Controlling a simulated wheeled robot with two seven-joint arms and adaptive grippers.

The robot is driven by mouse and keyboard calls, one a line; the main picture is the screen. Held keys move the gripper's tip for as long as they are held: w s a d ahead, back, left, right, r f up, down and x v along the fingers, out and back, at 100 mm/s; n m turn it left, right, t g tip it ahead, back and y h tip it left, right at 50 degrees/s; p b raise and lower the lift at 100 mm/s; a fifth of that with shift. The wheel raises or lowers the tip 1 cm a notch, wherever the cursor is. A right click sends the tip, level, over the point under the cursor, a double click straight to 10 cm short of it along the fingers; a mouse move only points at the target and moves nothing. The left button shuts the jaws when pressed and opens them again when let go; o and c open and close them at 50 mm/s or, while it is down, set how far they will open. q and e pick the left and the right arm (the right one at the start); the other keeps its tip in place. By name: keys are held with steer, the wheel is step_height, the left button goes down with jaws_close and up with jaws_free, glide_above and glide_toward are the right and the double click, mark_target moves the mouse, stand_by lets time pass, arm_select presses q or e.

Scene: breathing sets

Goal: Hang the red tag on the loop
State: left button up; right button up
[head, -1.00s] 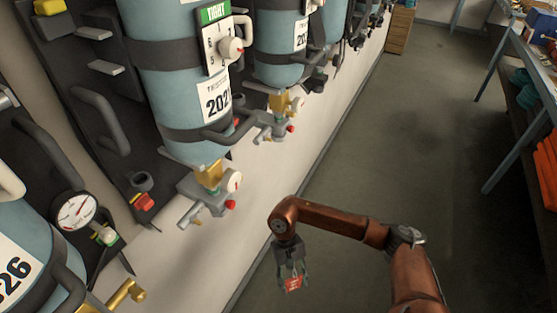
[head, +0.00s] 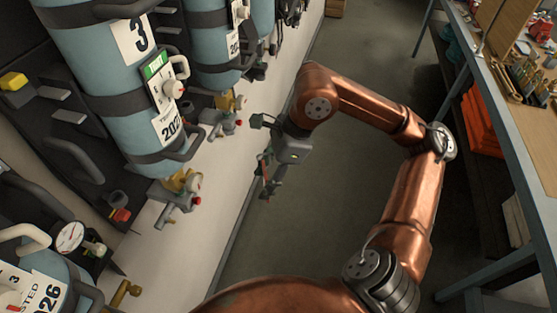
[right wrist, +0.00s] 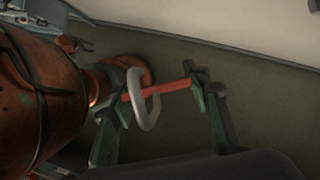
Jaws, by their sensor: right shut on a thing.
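The red tag (head: 264,168) is held by my right gripper (head: 268,182), which hangs above the floor to the right of the cylinder row. In the right wrist view the tag (right wrist: 174,86) shows nearly edge-on between the two green-grey fingers of the gripper (right wrist: 160,95). A pale grey ring (right wrist: 156,108) crosses the tag's left part there; it looks attached to the tag. The nearest valve assembly (head: 172,200) under the middle cylinder is to the left of the gripper, apart from it. I cannot tell which part is the task's loop. My left gripper is out of view.
Blue cylinders (head: 88,60) with dark straps and handles line the wall rack at left. A pressure gauge (head: 70,236) and a brass fitting (head: 122,292) are at lower left. A workbench (head: 500,95) with orange items below is at right. The floor (head: 360,150) between is open.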

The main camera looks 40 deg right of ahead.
steer(key=s+r+m+t+h+p, duration=0.1)
steer(key=s+r+m+t+p, duration=0.1)
steer(key=s+r+m, duration=0.45)
steer(key=w+a+n+p, duration=0.1)
steer(key=w+a+p, duration=0.7)
steer(key=w, duration=0.6)
steer(key=shift+a+r, duration=0.2)
steer(key=shift+a, duration=0.9)
steer(key=o, duration=1)
